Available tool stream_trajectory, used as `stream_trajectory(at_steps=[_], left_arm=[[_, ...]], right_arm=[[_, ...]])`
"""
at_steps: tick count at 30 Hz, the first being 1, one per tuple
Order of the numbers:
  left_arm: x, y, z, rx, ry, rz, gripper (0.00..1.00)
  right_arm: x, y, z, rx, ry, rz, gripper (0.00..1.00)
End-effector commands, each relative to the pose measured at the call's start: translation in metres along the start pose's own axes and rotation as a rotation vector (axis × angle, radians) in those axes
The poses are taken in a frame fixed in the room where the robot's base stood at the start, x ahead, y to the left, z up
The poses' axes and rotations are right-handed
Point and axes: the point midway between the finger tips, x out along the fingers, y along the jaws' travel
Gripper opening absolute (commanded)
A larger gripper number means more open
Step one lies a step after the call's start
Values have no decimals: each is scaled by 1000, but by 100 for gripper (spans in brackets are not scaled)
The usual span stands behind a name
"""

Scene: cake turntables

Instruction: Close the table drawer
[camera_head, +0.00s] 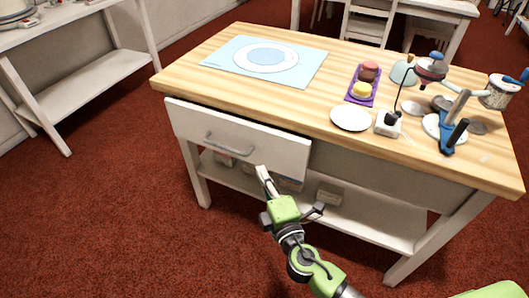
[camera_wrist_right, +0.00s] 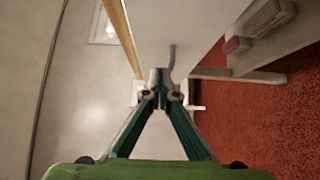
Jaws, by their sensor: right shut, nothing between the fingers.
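The table drawer (camera_head: 238,140) has a white front with a grey bar handle (camera_head: 222,146), under the left part of the wooden-topped table (camera_head: 215,88). Its front stands out from the table's frame, so the drawer is partly open. My right gripper (camera_head: 262,172) is shut and empty, in front of the drawer's lower right part; whether it touches the front cannot be told. In the right wrist view the closed fingers (camera_wrist_right: 160,82) point toward pale surfaces and a wooden strip. The drawer's inside is hidden. My left gripper is not in view.
On the tabletop are a blue mat (camera_head: 307,68), a purple tray (camera_head: 361,99) with small cakes, a white plate (camera_head: 350,118) and a blue-handled tool (camera_head: 447,139). A lower shelf (camera_head: 380,228) holds small items. Red carpet (camera_head: 110,200) is clear at left.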

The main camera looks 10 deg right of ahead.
Motion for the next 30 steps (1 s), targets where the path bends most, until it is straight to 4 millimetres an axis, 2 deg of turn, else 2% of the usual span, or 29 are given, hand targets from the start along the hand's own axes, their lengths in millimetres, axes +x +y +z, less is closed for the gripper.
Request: stream_trajectory(at_steps=[1, 6, 12, 30], left_arm=[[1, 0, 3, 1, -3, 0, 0], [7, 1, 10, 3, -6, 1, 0], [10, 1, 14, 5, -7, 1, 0], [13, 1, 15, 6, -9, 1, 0]], right_arm=[[13, 3, 0, -1, 0, 3, 0], [48, 1, 0, 0, -2, 1, 0], [68, -1, 21, -2, -2, -1, 0], [79, -2, 33, 0, -3, -2, 0]])
